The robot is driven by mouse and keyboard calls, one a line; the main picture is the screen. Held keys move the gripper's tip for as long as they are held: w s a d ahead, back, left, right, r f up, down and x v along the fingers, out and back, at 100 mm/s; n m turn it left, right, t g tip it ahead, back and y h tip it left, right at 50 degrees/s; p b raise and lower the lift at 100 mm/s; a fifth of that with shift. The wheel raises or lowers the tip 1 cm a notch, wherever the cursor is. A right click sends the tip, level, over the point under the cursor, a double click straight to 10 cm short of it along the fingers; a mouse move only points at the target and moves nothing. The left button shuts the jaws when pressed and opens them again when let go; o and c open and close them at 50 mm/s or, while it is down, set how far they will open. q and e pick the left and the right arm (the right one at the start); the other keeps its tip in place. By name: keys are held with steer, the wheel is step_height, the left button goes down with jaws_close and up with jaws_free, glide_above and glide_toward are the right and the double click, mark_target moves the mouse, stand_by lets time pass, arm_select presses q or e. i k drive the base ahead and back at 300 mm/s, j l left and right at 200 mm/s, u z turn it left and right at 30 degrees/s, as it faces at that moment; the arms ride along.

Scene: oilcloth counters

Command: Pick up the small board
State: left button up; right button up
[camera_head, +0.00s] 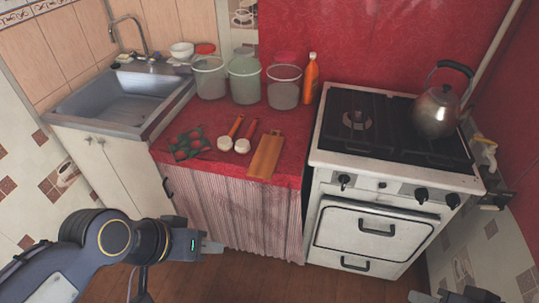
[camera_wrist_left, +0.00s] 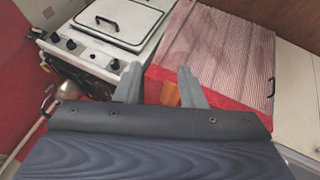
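The small wooden board (camera_head: 267,154) lies flat on the red counter near its front edge, left of the stove. My left gripper (camera_head: 215,246) is in front of the curtained cabinet, lower in the picture than the board and apart from it. In the left wrist view its two fingers (camera_wrist_left: 160,87) are spread with nothing held between them. An orange-brown patch, apparently the board (camera_wrist_left: 171,94), shows between them on the red counter, partly hidden by the gripper body. My right gripper (camera_head: 455,296) shows only partly at the bottom right edge, apart from the board.
Two wooden-handled utensils (camera_head: 244,136) and a red-green patterned item (camera_head: 188,147) lie left of the board. Several tubs and an orange bottle (camera_head: 311,80) stand behind. The stove (camera_head: 393,133) with a kettle (camera_head: 437,112) is right; the sink (camera_head: 125,100) is left.

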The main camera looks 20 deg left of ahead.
mark_target(263, 166)
steer(key=i+l+z, duration=0.15)
steer(key=i, duration=1)
